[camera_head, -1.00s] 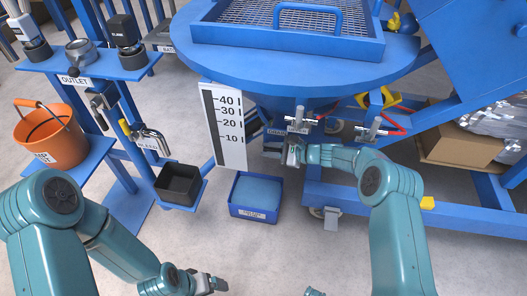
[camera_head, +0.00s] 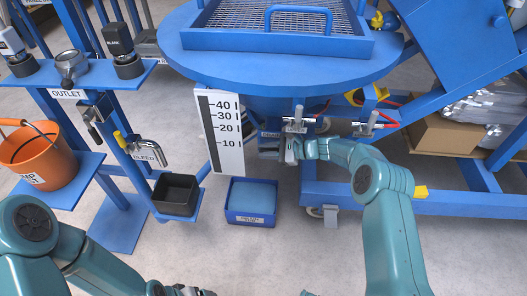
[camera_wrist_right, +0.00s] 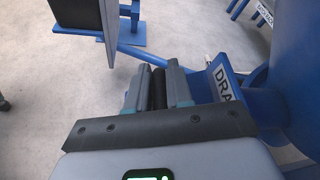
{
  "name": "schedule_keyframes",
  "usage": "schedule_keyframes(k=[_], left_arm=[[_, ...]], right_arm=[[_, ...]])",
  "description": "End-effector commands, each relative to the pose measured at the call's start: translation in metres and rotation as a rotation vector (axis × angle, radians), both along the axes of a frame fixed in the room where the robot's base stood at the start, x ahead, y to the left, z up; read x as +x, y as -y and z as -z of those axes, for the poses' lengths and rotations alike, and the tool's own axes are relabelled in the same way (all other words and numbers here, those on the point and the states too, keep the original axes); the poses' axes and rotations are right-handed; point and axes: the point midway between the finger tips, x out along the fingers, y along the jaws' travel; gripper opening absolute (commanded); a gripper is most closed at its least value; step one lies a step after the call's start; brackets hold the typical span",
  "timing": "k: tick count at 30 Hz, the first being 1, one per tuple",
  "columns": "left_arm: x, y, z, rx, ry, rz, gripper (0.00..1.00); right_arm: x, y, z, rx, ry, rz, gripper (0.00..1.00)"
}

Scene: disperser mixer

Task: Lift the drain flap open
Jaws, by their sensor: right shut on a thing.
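The drain flap's blue front, labelled DRAIN (camera_head: 270,134), sits low under the round blue vessel, behind my right gripper. Its label (camera_wrist_right: 222,82) also shows in the right wrist view, just right of the fingers. My right gripper (camera_head: 278,149) is at the drain. In the right wrist view its fingers (camera_wrist_right: 158,88) are closed on a dark bar (camera_wrist_right: 158,86), which looks like the flap's handle. How far the flap stands open cannot be told. My left gripper (camera_head: 190,291) is at the bottom edge, partly cut off, away from the drain.
A blue bin (camera_head: 251,203) stands on the floor below the drain. A white scale board (camera_head: 219,134) hangs left of it. A black tray (camera_head: 175,195) and an orange bucket (camera_head: 38,158) sit at the left. Toggle clamps (camera_head: 295,123) are above the gripper.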

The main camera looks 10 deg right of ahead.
Motion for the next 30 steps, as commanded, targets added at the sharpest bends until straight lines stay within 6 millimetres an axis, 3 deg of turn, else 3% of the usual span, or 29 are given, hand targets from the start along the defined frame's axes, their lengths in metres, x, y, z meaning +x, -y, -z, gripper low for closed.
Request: schedule_keyframes(k=[3, 4, 5, 17, 30], left_arm=[[0.000, 0.000, 0.001, 0.000, 0.000, 0.000, 0.88], [0.000, 0.000, 0.001, 0.000, 0.000, 0.000, 0.88], [0.000, 0.000, 0.001, 0.000, 0.000, 0.000, 0.88], [-0.001, 0.001, -0.004, 0.000, -0.001, 0.003, 0.88], [-0.007, 0.007, -0.034, -0.005, -0.013, 0.028, 0.88]], right_arm=[[-0.006, -0.004, 0.008, 0.001, -0.017, -0.016, 0.00], [-0.006, -0.004, 0.008, 0.001, -0.016, -0.015, 0.30], [-0.005, -0.004, 0.008, 0.001, -0.015, -0.015, 0.40], [-0.006, 0.006, -0.001, -0.001, -0.007, -0.007, 0.40], [-0.051, 0.098, -0.040, -0.001, -0.008, -0.005, 0.40]])
